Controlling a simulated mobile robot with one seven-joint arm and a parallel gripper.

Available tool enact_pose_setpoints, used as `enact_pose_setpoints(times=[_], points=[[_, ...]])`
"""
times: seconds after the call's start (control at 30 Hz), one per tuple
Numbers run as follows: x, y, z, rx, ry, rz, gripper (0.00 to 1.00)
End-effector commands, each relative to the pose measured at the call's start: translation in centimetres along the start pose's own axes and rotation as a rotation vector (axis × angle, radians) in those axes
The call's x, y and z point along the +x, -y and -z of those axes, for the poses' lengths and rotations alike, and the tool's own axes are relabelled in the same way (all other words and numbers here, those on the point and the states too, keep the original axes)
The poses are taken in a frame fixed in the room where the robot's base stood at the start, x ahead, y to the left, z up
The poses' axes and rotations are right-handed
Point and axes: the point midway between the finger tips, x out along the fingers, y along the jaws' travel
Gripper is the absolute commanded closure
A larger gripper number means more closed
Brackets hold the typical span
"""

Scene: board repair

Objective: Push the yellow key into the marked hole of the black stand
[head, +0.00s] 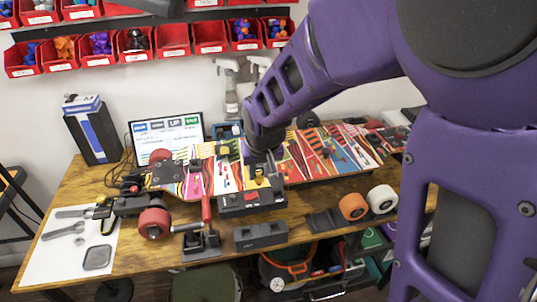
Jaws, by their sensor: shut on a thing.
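My gripper (263,165) points down at the middle of the table, in front of the colourful skateboard deck. It is shut on a small yellow piece, which I take to be the yellow key (260,181). The key is just above or touching a black stand (252,203); I cannot tell which. The stand has a red part and small light marks on its front. The marked hole is too small to make out, and my gripper partly covers the top of the stand.
The patterned skateboard deck (318,150) lies behind, with red wheels (154,223) at its left. A black block (261,236) and a red-handled tool in a holder (202,242) stand in front. Orange (353,206) and white (382,199) wheels are at right. A monitor (168,137) stands behind.

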Motion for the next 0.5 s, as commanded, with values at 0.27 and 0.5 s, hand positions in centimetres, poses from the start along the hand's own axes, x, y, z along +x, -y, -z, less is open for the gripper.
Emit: enact_pose_setpoints(times=[0.27, 0.5], points=[[-0.3, 2.0, -1.2, -0.002, 0.0, 0.001, 1.0], [-0.7, 3.7, -2.0, -0.003, 0.0, 0.001, 1.0]])
